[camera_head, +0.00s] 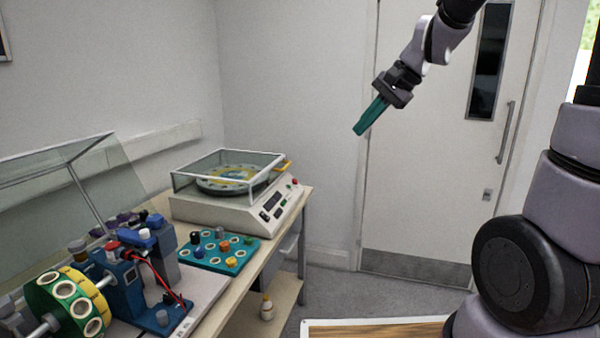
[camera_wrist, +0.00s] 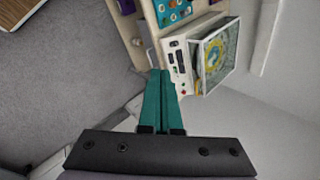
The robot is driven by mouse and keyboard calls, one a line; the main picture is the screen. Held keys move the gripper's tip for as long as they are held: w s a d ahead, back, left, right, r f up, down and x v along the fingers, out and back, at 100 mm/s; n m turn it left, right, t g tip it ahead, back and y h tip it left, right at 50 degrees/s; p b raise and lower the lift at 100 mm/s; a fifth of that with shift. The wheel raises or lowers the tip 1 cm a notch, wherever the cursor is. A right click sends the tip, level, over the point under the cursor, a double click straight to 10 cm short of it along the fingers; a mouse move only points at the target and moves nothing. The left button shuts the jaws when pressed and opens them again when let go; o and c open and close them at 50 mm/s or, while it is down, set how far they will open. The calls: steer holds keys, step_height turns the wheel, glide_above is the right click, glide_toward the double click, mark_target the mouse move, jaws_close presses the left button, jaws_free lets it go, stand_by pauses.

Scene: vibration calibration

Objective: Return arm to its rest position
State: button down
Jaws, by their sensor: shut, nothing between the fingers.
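My gripper (camera_head: 368,117) is raised in the air in front of the door in the head view. Its teal fingers point down and to the left, shut together, with nothing between them. The closed fingers also show in the wrist view (camera_wrist: 160,85), pointing up the picture toward the workbench. My arm reaches in from the upper right, well apart from the bench and the machines on it.
A clear-lidded machine (camera_head: 265,207) stands on the bench beside a teal tray (camera_head: 222,263) of coloured caps. A blue device with a green-yellow drum (camera_head: 62,309) is at left. The door (camera_head: 420,190) is shut. Open floor (camera_head: 350,290) lies between bench and door.

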steer(key=s+d+r+n+t+h, duration=0.1)
steer(key=s+d+r+n+h, duration=0.1)
steer(key=s+d, duration=0.3)
steer(key=s+d+r+n+t+h, duration=0.2)
steer(key=s+d, duration=0.3)
steer(key=s, duration=0.6)
steer(key=shift+r, duration=0.7)
steer(key=shift+w, duration=0.1)
